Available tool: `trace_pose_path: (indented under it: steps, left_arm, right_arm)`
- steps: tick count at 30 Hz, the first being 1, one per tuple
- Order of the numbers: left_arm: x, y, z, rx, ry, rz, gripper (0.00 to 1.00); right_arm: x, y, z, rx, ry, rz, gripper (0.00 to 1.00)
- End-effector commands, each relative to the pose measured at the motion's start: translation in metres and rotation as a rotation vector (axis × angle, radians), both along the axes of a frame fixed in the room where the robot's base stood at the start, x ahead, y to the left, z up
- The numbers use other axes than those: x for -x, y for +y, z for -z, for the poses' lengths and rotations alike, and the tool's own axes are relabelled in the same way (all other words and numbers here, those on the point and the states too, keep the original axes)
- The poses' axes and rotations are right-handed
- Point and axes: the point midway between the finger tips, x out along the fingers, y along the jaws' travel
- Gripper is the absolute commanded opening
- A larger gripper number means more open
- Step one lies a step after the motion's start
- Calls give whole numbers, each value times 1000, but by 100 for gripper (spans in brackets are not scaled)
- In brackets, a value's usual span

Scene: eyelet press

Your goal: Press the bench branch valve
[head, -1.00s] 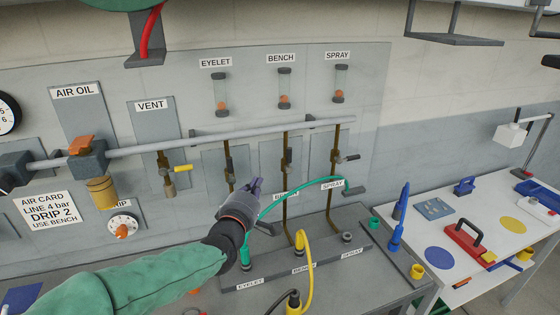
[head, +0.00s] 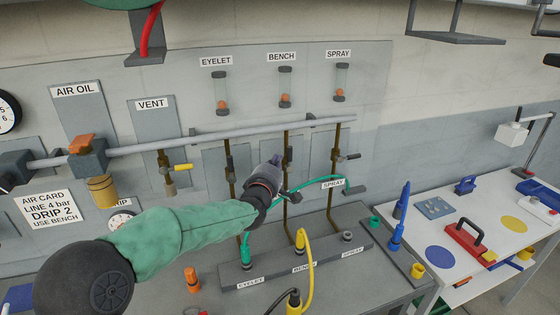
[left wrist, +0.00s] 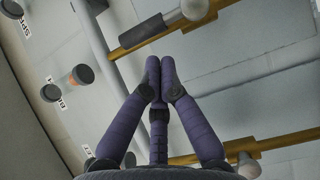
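The brown bench branch pipe (head: 285,215) drops from the grey manifold under the BENCH label (head: 281,57). Its valve (head: 287,146) is partly hidden behind my left gripper (head: 277,162). In the left wrist view, the shut, empty fingers (left wrist: 158,75) meet at their tips just beside a brown pipe (left wrist: 190,37) with a pale, rounded valve part (left wrist: 194,9); this looks like the bench branch. I cannot tell whether the fingertips touch it. My right gripper is not in view.
The spray lever (head: 349,156) stands to the right, the yellow vent lever (head: 183,167) to the left. A green hose (head: 308,181) loops below my gripper. A yellow hose (head: 309,265) rises from the bench block. The manifold pipe (head: 215,134) runs across above.

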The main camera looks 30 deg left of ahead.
Motion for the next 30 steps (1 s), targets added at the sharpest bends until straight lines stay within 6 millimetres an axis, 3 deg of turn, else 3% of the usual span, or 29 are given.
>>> trace_pose_path:
  steps: [5,17,30]
  left_arm:
    - [-10,-5,0,1,-1,-1,0]
    - [-11,-6,0,-1,0,-1,0]
    - [-13,-8,-3,-36,42,-1,0]
  right_arm:
    - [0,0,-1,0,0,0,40]
    - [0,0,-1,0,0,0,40]
    - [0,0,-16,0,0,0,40]
